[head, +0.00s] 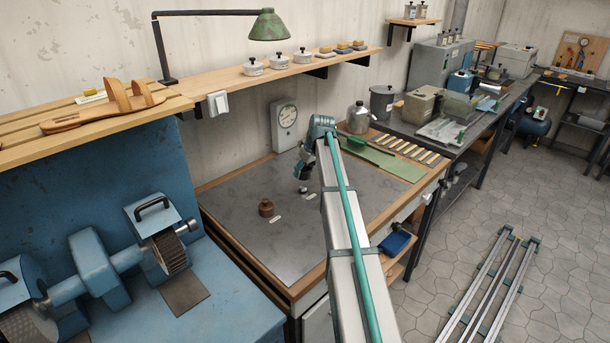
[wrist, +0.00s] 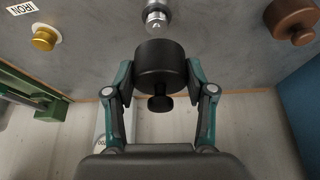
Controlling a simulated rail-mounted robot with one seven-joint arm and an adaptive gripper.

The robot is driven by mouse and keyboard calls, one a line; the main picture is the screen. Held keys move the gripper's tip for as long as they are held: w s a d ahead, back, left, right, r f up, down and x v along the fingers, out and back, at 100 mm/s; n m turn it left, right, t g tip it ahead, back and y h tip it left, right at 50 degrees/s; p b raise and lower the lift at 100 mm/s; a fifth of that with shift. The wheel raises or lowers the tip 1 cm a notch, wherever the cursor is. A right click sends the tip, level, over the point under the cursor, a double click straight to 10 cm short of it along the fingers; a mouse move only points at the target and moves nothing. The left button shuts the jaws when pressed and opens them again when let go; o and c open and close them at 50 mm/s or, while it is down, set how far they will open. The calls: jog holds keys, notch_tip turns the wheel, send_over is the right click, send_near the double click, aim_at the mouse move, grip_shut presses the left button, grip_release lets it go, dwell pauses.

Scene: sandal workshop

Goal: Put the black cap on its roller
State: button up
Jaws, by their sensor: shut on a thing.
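My gripper (wrist: 160,84) is shut on the black cap (wrist: 160,62), a dark round piece with a small knob, one finger on each side. A silver metal piece (wrist: 156,18), seemingly the roller, shows just beyond the cap in the wrist view. In the head view my gripper (head: 303,175) is small, over the grey bench top (head: 245,225), with the cap hard to make out.
A brown knobbed piece (head: 266,208) stands on the bench and shows at the wrist view's upper right (wrist: 291,20). A dial gauge (head: 285,124) stands at the back wall.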

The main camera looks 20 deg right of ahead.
aim_at(303, 187)
jog(key=shift+w, duration=0.45)
jog(key=shift+f+b, duration=1.65)
jog(key=shift+f, duration=1.85)
jog(key=o, duration=1.1)
jog(key=shift+s, duration=0.1)
